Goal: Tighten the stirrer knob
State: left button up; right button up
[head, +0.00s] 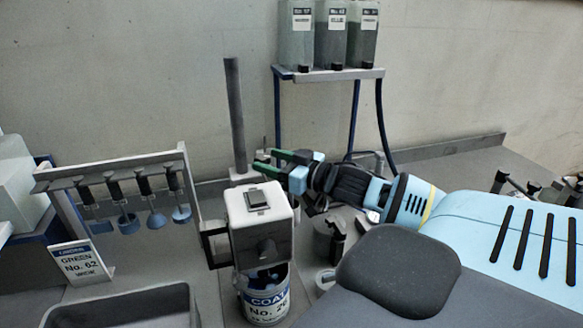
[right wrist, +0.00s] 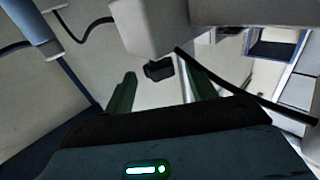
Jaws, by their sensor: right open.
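The white stirrer head (head: 262,222) is beside an upright grey post (head: 235,115), above a can labelled COAT (head: 265,300). My left gripper is not in view.
A rack (head: 110,170) with several hanging stirring tools stands left, behind a GREEN No. 62 card (head: 78,262) and a grey bin (head: 125,305). A raised shelf (head: 330,74) with three bottles stands behind my right arm. A dark cable (right wrist: 240,85) crosses the right wrist view.

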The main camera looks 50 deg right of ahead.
jog(key=v, duration=0.6)
dwell(0.3)
jog(key=shift+s, duration=0.1)
dwell(0.3)
